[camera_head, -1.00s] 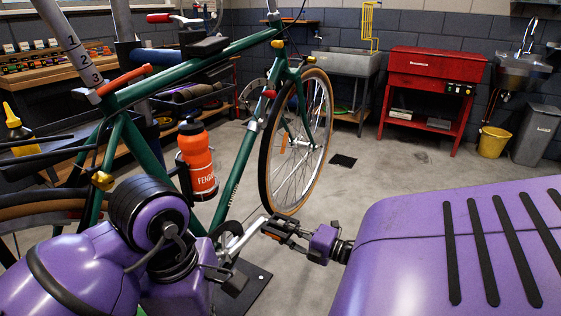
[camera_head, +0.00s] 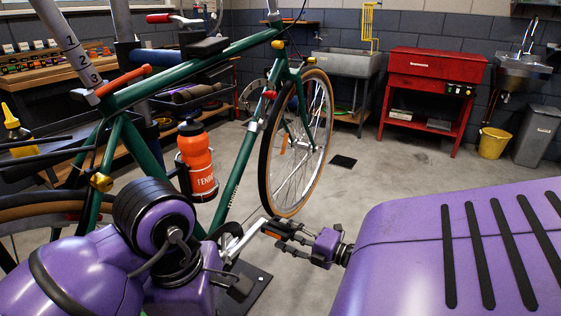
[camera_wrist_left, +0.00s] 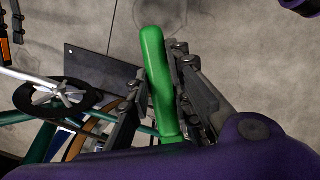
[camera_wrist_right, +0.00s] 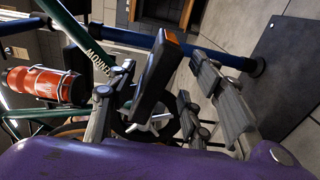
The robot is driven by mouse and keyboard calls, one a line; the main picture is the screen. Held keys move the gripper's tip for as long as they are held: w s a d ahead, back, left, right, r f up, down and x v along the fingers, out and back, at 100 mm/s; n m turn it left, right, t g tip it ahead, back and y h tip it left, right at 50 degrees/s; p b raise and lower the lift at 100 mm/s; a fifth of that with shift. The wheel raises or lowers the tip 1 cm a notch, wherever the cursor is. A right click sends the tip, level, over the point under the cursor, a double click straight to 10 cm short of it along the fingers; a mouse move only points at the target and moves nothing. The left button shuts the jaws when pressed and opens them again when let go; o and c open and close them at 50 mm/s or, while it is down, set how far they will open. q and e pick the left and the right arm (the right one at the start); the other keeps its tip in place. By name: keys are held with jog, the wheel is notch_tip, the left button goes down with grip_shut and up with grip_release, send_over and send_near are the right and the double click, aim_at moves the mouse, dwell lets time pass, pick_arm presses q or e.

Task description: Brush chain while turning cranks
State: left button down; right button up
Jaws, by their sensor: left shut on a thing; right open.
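My left gripper (camera_wrist_left: 160,90) is shut on a green handle (camera_wrist_left: 153,60), seen in the left wrist view. The far end of this tool is hidden, so I cannot see bristles. The bike's chainring and crank (camera_wrist_left: 50,97) show left of the handle; the chain is not clear. My right gripper (camera_head: 287,235) is open at the pedal (camera_head: 271,233) on the end of the silver crank (camera_head: 243,240). In the right wrist view the black pedal (camera_wrist_right: 157,75) with an orange reflector lies between the spread fingers.
The green bike (camera_head: 150,165) stands clamped to a repair stand, with an orange bottle (camera_head: 198,165) on its frame. The front wheel (camera_head: 297,150) is beyond my right gripper. A dark base plate (camera_head: 245,290) lies on the floor below.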

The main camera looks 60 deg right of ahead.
jog(key=s, duration=0.9)
jog(key=shift+s, duration=0.15)
dwell(0.4)
